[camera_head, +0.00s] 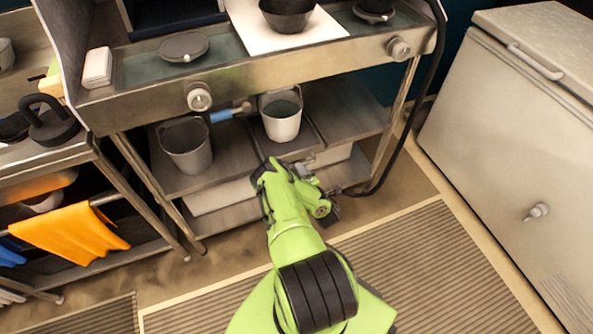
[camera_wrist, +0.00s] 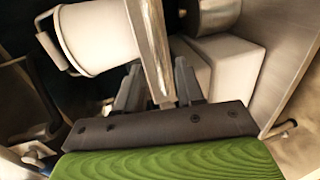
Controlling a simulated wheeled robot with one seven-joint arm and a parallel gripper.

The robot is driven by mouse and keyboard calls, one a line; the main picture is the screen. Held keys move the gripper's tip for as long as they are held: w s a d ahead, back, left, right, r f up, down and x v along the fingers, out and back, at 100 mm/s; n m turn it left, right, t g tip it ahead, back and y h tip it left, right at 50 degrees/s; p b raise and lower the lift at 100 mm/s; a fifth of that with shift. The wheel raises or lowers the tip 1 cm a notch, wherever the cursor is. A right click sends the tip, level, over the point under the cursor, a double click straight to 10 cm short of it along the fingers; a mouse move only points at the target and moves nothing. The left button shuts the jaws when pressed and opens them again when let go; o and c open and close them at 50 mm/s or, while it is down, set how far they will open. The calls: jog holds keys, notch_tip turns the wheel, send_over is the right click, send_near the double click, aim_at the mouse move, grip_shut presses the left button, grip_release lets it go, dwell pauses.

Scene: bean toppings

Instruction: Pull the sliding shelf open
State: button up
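The metal shelf (camera_head: 232,158) under the counter has raised dividing edges and holds pots. I cannot tell from the head view which section slides. My gripper (camera_head: 318,170) is low at the front of this shelf, partly hidden by my own arm. In the wrist view, a bright metal shelf edge (camera_wrist: 152,42) runs down between the two dark fingers of my gripper (camera_wrist: 160,90). The fingers lie on either side of the edge and close to it. Whether they press on it cannot be made out.
A white pot (camera_head: 281,118) and a grey pot (camera_head: 187,148) stand on the shelf. A slanting metal leg (camera_head: 398,118) and a black hose (camera_head: 402,145) are to the right. A large chest (camera_head: 500,130) stands further right. The striped floor mat (camera_head: 420,265) is clear in front.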

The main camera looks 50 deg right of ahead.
jog(key=b+x, duration=0.1)
jog(key=x, duration=0.3)
jog(key=shift+w+d, duration=0.2)
grip_shut()
